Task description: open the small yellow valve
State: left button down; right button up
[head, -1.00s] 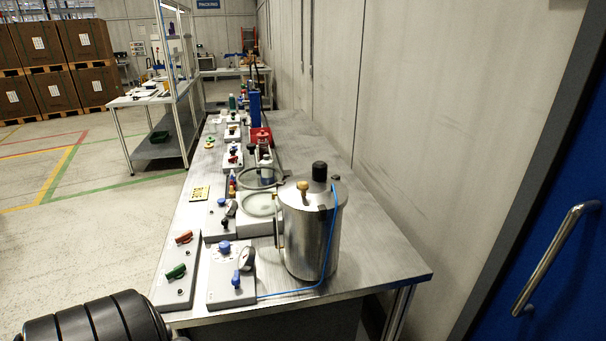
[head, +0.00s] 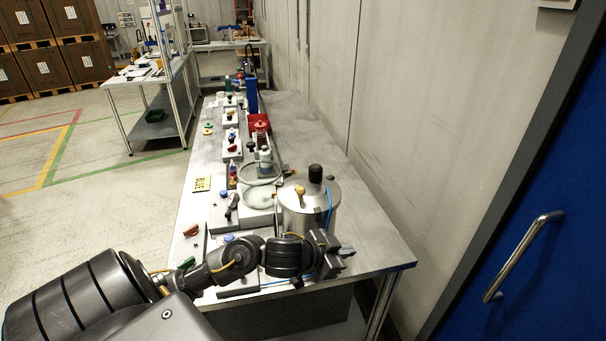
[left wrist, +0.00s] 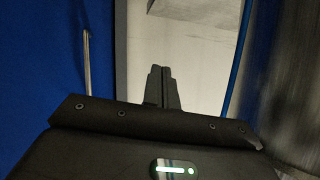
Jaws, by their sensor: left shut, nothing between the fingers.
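A silver drum (head: 295,215) stands on the near end of the metal bench. Its lid carries a small yellow knob-like valve (head: 300,191) and a black cap (head: 315,173). My left gripper (head: 347,252) reaches across the near side of the drum, lower than the lid and to the right of the yellow valve. Its fingers (left wrist: 161,86) are together with nothing between them. In the left wrist view a grey metal surface, probably the drum, shows at the right edge (left wrist: 290,100); the yellow valve is not in that view. My right gripper is not in view.
A blue tube (head: 330,205) runs down beside the drum and shows in the left wrist view (left wrist: 240,55). Panels with red (head: 191,230) and blue knobs line the bench's left side. A blue door with a handle (head: 520,255) is at right. The bench's right strip (head: 365,230) is clear.

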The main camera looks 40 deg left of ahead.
pick_arm(q)
notch_tip(320, 180, up, 12)
jog(key=w+a+m+h, duration=0.2)
jog(key=m+h, duration=0.1)
jog(key=s+a+r+n+g+y, duration=0.1)
jog(key=s+a+r, duration=0.1)
jog(key=a+r, duration=0.3)
jog(key=s+a+r+n+g+y, duration=0.1)
jog(key=s+a+r+n+g, duration=0.1)
jog(key=a+r, duration=0.4)
jog(key=shift+s+a+r+n+g+y, duration=0.15)
jog(key=shift+s+a+n+g+y, duration=0.15)
jog(key=shift+s+a, duration=0.75)
jog(key=shift+w+a, duration=0.15)
jog(key=shift+w, duration=0.05)
